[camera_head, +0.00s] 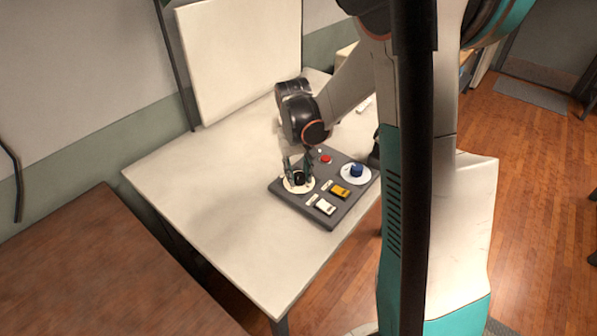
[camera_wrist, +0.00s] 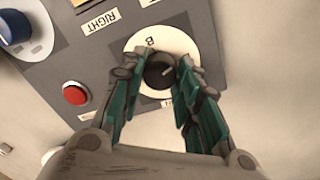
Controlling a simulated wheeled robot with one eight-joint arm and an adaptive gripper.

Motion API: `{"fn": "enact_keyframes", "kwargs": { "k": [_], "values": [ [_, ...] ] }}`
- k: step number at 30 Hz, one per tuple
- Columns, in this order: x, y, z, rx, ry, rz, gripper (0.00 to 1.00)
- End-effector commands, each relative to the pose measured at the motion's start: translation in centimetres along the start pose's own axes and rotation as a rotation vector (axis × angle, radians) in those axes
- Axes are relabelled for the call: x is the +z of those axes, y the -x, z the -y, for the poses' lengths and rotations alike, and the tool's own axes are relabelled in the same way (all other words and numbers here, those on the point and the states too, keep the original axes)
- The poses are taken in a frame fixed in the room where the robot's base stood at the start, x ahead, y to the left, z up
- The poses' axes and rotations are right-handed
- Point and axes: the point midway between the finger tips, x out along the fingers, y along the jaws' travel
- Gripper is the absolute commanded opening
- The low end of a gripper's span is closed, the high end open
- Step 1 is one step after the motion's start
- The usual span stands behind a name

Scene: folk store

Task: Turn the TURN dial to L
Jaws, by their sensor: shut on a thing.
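A black dial knob (camera_wrist: 158,71) sits in the middle of a round white plate (camera_wrist: 160,36) on a grey panel. My gripper (camera_wrist: 161,76) is shut on this knob, with one teal finger on each side. A letter B shows on the plate above the knob; its other marks are hidden by my fingers. A short pale line on the knob slants up to the right. In the head view, my gripper (camera_head: 298,174) points down onto the same white plate at the panel's left corner. The TURN label is not readable, and no L can be seen.
The panel (camera_head: 292,204) lies on a pale table (camera_head: 235,225). It also bears a red button (camera_head: 326,159), a blue knob (camera_head: 357,170) on a white plate, a yellow switch (camera_head: 340,191) and a white switch (camera_head: 325,207). The table's left side is clear.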

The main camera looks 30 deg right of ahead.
Motion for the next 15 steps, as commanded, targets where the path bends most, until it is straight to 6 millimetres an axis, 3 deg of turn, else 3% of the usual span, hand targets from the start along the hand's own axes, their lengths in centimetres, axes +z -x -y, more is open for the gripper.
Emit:
{"fn": "enact_keyframes", "kwargs": {
  "k": [15],
  "values": [
    [-0.06,0.00,-0.04,-0.001,-0.316,0.016,0.06]
  ]
}}
